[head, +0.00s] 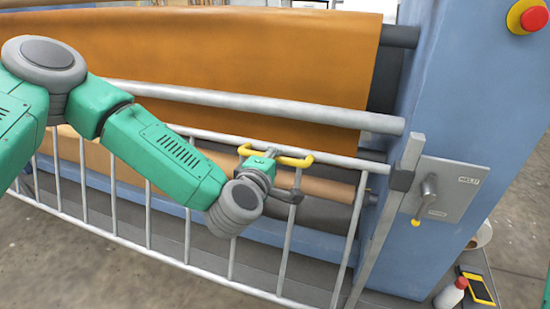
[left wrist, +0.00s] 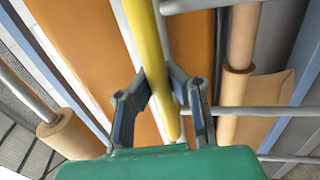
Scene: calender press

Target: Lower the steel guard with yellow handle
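The steel guard (head: 190,268) is a barred railing standing in front of the press rolls. Its yellow handle (head: 292,160) sits on the upper rail, right of the picture's middle. My left gripper (head: 272,158) is at the handle, its arm coming in from the left; its fingers are partly hidden in the head view. In the left wrist view the yellow handle (left wrist: 146,35) runs between the two fingers, and the fingertips (left wrist: 158,75) close in against both its sides. My right gripper is not in view.
A blue machine column (head: 450,95) stands at the right, with a grey plate and lever (head: 428,190) and a red button (head: 533,14). An orange sheet (head: 230,55) hangs behind a fixed-looking grey bar (head: 250,103). A red-capped bottle (head: 450,295) and yellow device (head: 477,288) lie lower right.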

